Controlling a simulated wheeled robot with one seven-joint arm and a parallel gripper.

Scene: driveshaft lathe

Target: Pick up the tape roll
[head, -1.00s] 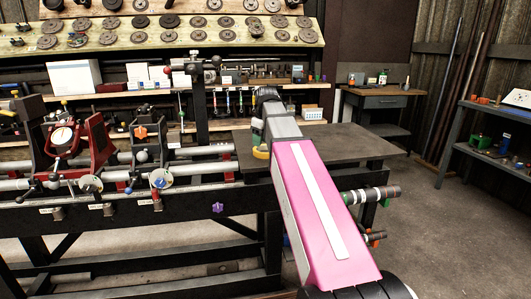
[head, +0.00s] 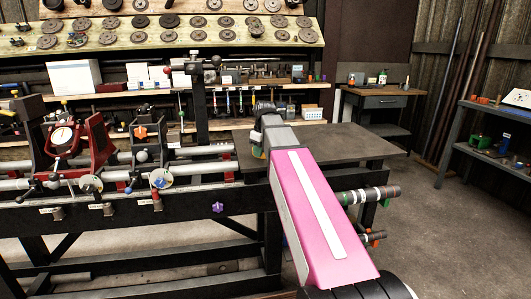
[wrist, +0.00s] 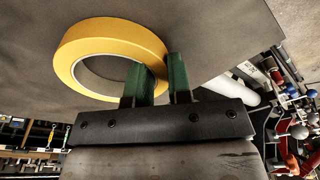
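The tape roll (wrist: 68,52) is a wide yellow ring, seen large in the wrist view against the grey tabletop. My gripper (wrist: 158,70) has two dark green fingers. One finger overlaps the ring's opening and the other is outside, so they straddle its wall. The gap between them is narrow and yellow fills it near the tips, so the gripper looks shut on the wall. I cannot tell whether the roll is touching the tabletop. In the head view my gripper (head: 258,142) is over the left part of the tabletop, and my pink arm mostly hides the roll.
The dark tabletop (head: 335,141) is clear to the right of my arm. The lathe, with red supports (head: 100,145) and steel rails, is to the left. Behind stand shelves with a white box (head: 74,76). A side bench (head: 375,101) is at the back right.

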